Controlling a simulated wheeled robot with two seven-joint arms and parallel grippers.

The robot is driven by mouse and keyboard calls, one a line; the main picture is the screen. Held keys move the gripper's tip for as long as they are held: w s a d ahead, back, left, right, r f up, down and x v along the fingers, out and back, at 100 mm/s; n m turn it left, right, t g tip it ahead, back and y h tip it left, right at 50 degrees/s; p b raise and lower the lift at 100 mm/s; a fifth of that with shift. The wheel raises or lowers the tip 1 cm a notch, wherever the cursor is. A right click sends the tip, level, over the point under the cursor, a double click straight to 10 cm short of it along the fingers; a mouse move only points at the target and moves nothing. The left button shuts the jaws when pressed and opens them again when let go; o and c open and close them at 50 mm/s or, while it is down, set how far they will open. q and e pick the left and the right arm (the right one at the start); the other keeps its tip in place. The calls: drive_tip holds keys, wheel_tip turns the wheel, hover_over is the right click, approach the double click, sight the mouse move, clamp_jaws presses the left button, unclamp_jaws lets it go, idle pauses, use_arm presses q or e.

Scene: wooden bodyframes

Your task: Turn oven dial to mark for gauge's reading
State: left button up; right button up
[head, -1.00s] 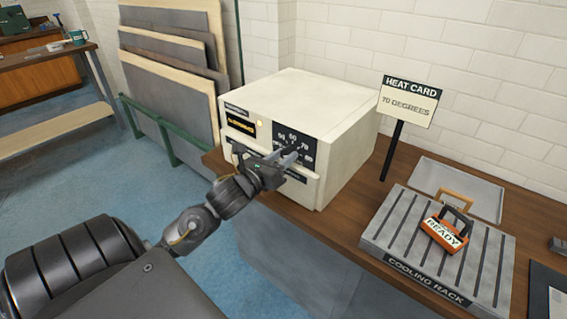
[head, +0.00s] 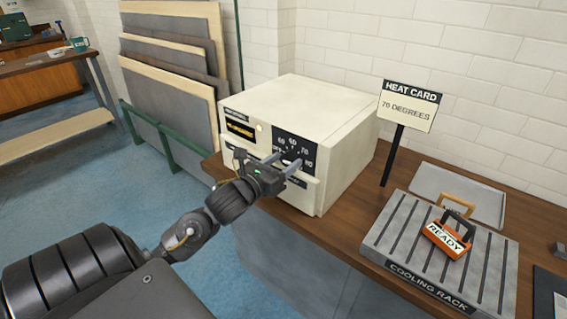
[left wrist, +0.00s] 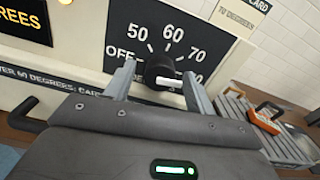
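The cream oven (head: 335,140) stands on the wooden bench. Its black dial panel (left wrist: 190,22) carries the marks OFF, 50, 60 and 70, with a further mark partly hidden at lower right. The black dial knob (left wrist: 158,68) has a white pointer bar lying toward the right in the tilted left wrist view. The amber gauge (head: 240,129) is left of the panel; its number is unreadable, only "REES" shows up close. My left gripper (head: 284,162) is open at the panel, its fingers on either side of the knob; contact cannot be told. My right gripper is out of view.
A heat card (head: 409,104) on a post reads 70 DEGREES. A cooling rack (head: 385,228) holds an orange READY tag (head: 447,238), with a grey tray (head: 480,195) behind it. Boards lean against the wall at left. Floor left of the bench is clear.

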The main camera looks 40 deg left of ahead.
use_arm(q)
drive_tip(key=shift+r, duration=0.6)
drive_tip(key=r, duration=0.1)
drive_tip(key=s+d+r, duration=0.1)
drive_tip(key=r, duration=0.2)
drive_tip(key=shift+s+d+r, duration=0.15)
drive_tip(key=shift+s+r, duration=0.05)
drive_tip(key=shift+s, duration=0.1)
drive_tip(key=s+d+r+p, duration=0.7)
drive_tip(key=s+p, duration=0.2)
drive_tip(key=p, duration=1)
drive_tip(key=shift+s+d+r+p, duration=0.15)
drive_tip(key=shift+s+r+p, duration=0.1)
drive_tip(key=shift+s+p, duration=0.05)
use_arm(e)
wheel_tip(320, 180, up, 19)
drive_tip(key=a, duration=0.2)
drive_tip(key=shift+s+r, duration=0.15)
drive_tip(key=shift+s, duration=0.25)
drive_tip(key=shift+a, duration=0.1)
